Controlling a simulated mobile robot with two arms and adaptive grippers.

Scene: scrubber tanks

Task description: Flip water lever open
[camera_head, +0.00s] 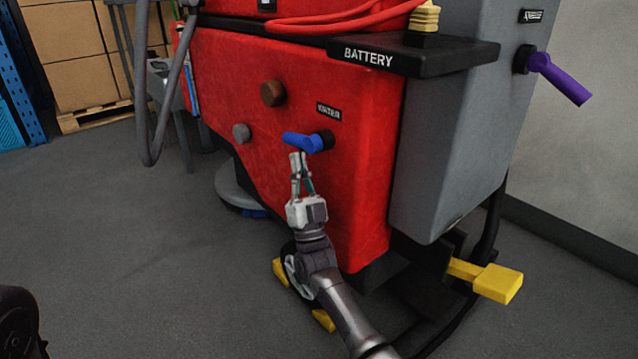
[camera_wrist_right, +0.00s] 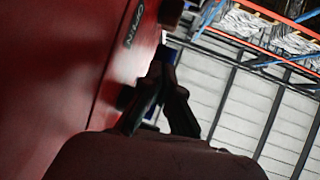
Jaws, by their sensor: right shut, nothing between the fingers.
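My left gripper is not in view.
A brown round knob (camera_head: 272,93) and a grey knob (camera_head: 241,133) are on the red body. A black BATTERY shelf (camera_head: 450,58) juts out above. A purple lever (camera_head: 560,78) and a yellow pedal (camera_head: 497,283) are at right. The floor at left is clear.

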